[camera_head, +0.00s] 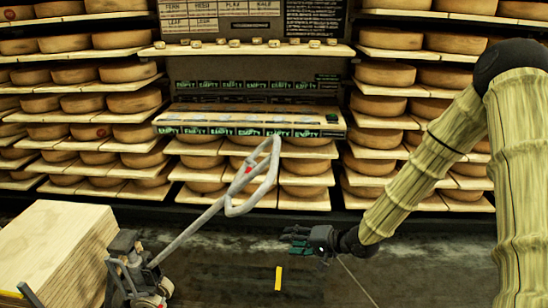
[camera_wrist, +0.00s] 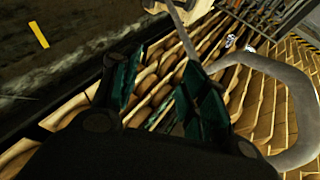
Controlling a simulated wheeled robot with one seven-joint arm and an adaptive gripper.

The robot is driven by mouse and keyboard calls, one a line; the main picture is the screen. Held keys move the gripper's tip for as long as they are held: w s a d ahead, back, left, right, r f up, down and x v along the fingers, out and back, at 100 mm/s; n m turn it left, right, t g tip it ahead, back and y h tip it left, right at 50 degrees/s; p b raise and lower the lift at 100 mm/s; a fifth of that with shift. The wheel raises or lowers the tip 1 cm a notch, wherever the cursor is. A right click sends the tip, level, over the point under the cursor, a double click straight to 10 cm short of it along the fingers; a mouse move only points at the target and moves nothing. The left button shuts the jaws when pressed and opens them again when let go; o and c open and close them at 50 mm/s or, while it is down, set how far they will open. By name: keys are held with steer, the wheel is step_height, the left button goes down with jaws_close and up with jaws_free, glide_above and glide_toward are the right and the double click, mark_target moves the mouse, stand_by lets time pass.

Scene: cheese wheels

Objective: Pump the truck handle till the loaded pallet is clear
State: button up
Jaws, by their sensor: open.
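The truck handle (camera_head: 268,174) is a grey loop on a long bar with a small red part. It tilts up and to the right from the pallet truck (camera_head: 135,272) at the lower left.
Shelves of cheese wheels (camera_head: 385,75) line the back wall. A ledge with green "EMPTY" labels (camera_head: 250,120) sits behind the handle. A yellow floor mark (camera_head: 278,278) lies on the dark floor, which is clear between truck and gripper.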

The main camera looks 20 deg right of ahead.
mark_target(274, 163)
steer(key=w+d+r+y+p, duration=0.1)
steer(key=w+d+r+p, duration=0.15)
steer(key=r, duration=0.55)
steer(key=w+d+r+t+y+p, duration=0.1)
steer(key=r+p, duration=0.2)
steer(key=r, duration=0.5)
steer(key=w+d+r+y+p, duration=0.1)
steer(key=w+r+p, duration=0.15)
steer(key=r, duration=0.55)
steer(key=shift+p+x, duration=0.6)
steer(key=shift+x, duration=4.45)
steer(key=shift+s+f, duration=0.1)
steer(key=shift+f, duration=0.1)
jaws_close()
